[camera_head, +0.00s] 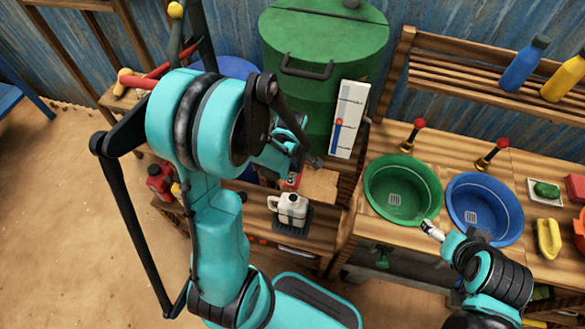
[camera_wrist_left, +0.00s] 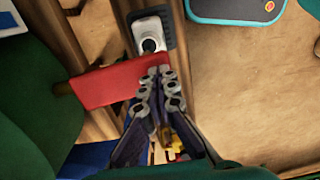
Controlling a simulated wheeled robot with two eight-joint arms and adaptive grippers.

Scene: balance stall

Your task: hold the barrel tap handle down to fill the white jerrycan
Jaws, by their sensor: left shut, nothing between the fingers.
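The green barrel (camera_head: 322,95) stands at the back with a white level gauge (camera_head: 350,118) marked in red and blue. The white jerrycan (camera_head: 291,209) stands upright on a dark pad (camera_head: 293,230) below the barrel; its open top shows in the left wrist view (camera_wrist_left: 150,35). The red tap handle (camera_wrist_left: 110,86) sticks out flat beside my left fingertips (camera_wrist_left: 155,78), which are shut and empty at its outer end. I cannot tell whether they touch it. In the head view my left gripper (camera_head: 311,158) is partly covered by my arm, just above the handle (camera_head: 292,179).
My right gripper (camera_head: 433,231) is beside the green basin (camera_head: 402,190); its jaws are too small to read. A blue basin (camera_head: 485,209) sits to its right. A red can (camera_head: 160,183) stands left of my arm. Bottles stand on the shelf (camera_head: 480,85).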

